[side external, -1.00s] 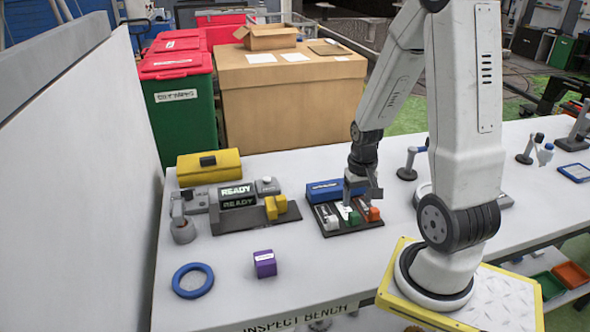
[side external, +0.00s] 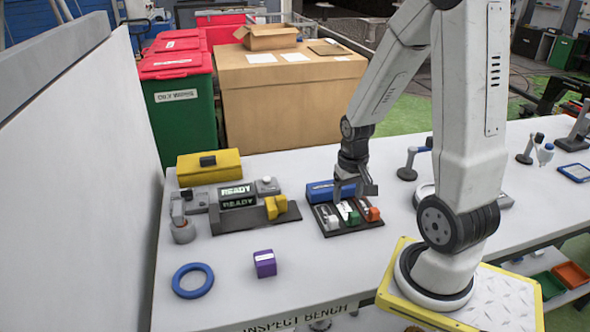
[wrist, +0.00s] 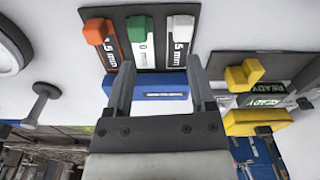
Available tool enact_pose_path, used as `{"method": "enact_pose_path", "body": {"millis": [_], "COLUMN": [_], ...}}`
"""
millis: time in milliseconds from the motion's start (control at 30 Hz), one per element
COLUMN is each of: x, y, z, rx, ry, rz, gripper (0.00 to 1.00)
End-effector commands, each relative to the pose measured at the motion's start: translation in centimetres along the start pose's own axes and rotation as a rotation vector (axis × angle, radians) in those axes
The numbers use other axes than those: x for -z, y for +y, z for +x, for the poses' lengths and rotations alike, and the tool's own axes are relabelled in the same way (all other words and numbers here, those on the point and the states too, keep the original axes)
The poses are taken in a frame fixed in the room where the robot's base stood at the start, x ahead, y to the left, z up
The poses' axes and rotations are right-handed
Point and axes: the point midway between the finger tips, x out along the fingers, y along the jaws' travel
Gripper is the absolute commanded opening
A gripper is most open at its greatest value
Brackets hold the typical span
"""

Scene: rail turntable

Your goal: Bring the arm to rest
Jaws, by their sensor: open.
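My gripper (side external: 357,188) is open and empty, just above the black tray (side external: 345,231) on the bench. The tray holds a white block (side external: 331,222), a green block (side external: 353,218) and an orange block (side external: 373,214). A blue box (side external: 322,191) stands behind them, partly hidden by my gripper. That view shows the orange block (wrist: 97,32), green block (wrist: 139,28) and white block (wrist: 181,28) beyond the fingertips, with labels reading "5 mm" and "0 mm".
A fixture with READY displays (side external: 238,202) and a yellow block (side external: 276,207) stands left of the tray. A yellow box (side external: 209,165) lies behind it. A purple cube (side external: 265,263) and blue ring (side external: 193,281) lie in front.

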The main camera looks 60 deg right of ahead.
Motion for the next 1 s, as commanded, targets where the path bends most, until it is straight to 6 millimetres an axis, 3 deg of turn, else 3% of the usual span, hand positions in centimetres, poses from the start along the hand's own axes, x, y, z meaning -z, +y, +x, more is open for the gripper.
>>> {"method": "enact_pose_path", "body": {"millis": [267, 600, 800, 1000], "x": [-0.9, -4.1, -5.7, -6.1], "y": [-6.6, -13.9, -16.1, -16.6], "z": [-1.1, -2.5, -2.9, -3.0], "rx": [0.018, 0.062, 0.082, 0.088], "ry": [0.073, 0.159, 0.187, 0.194], "rz": [-0.250, -0.551, -0.652, -0.676], "gripper": [0.71, 0.71, 0.71, 0.71]}}
